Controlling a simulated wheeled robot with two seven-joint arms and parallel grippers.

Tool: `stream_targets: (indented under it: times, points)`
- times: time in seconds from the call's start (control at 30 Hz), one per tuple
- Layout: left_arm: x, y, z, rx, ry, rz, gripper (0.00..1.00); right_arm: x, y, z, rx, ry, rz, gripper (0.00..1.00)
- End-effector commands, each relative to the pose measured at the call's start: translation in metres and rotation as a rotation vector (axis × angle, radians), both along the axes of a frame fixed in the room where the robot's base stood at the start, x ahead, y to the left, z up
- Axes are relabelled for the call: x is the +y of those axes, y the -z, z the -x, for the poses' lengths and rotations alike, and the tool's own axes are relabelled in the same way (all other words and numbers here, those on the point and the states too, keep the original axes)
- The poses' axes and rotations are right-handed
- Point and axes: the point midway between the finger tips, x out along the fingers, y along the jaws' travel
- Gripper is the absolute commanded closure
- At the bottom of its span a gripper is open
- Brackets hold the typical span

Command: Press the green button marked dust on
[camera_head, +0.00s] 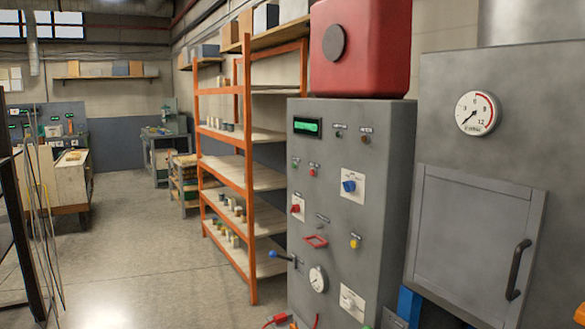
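A tall grey control cabinet (390,180) stands right of centre, with a green-lit display (307,127) near its top. A small green button (295,163) sits on its face below the display, with a small red button (312,171) to its right. The labels are too small to read, so I cannot tell which control is marked dust on. A dark greenish lamp or button (338,134) and a brownish one (364,139) sit higher up, right of the display. Neither of my grippers can be made out in this view.
A red tank (360,45) sits on top. Orange shelving (248,160) stands left; open floor (165,260) lies beyond. A grey machine with a door (475,235) stands right.

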Motion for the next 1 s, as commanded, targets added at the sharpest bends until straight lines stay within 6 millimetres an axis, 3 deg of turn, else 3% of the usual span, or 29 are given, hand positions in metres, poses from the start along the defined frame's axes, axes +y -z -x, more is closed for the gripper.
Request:
stream_targets:
  times: [0.23,1.0]
  points:
    - [0.0000,0.0000,-0.0001,0.000,0.000,0.000,0.67,0.0000,0.0000,0.0000,0.000,0.000,0.000,1.00]
    - [0.0000,0.0000,0.0000,0.000,0.000,0.000,0.67,0.0000,0.0000,0.0001,0.000,0.000,0.000,1.00]
